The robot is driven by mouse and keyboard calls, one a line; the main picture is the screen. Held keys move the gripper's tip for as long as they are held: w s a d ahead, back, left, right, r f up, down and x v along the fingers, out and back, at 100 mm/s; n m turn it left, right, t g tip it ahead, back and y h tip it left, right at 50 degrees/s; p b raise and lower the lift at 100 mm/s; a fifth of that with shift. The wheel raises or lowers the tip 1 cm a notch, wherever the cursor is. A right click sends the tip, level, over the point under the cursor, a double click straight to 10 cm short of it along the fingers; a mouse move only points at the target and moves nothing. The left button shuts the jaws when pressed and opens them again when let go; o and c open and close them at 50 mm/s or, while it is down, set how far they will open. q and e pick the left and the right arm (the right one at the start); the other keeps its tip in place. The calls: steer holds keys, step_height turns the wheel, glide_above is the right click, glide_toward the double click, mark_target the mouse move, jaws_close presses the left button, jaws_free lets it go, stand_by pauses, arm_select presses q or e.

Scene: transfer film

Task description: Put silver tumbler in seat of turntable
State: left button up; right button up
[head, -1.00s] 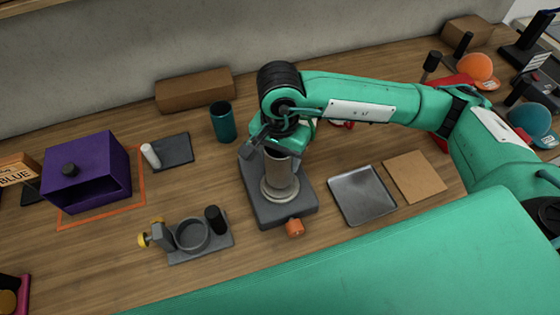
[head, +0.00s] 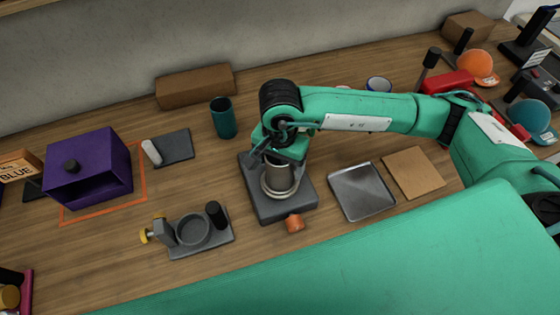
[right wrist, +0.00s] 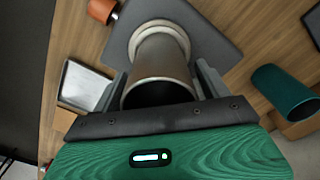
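The silver tumbler (head: 279,178) stands upright at the round pale seat (head: 266,191) of the turntable, which has a dark grey base (head: 262,211) and an orange knob (head: 294,223). In the right wrist view the tumbler (right wrist: 160,65) runs down into the pale ring (right wrist: 157,27); I cannot tell whether its bottom rests fully in it. My right gripper (head: 278,157) is over the tumbler's upper part, with a finger close against each side; it also shows in the right wrist view (right wrist: 163,88). My left gripper is not in view.
A teal tumbler (head: 223,118) stands behind the turntable. A grey fixture (head: 192,232) with a round cup is at front left, and a metal tray (head: 361,191) and cork mat (head: 413,172) lie to the right. A purple box (head: 88,172) stands further left.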

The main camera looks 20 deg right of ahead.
steer(key=shift+r, duration=0.4)
step_height(320, 180, up, 12)
steer(key=b, duration=0.4)
steer(key=shift+f, duration=0.2)
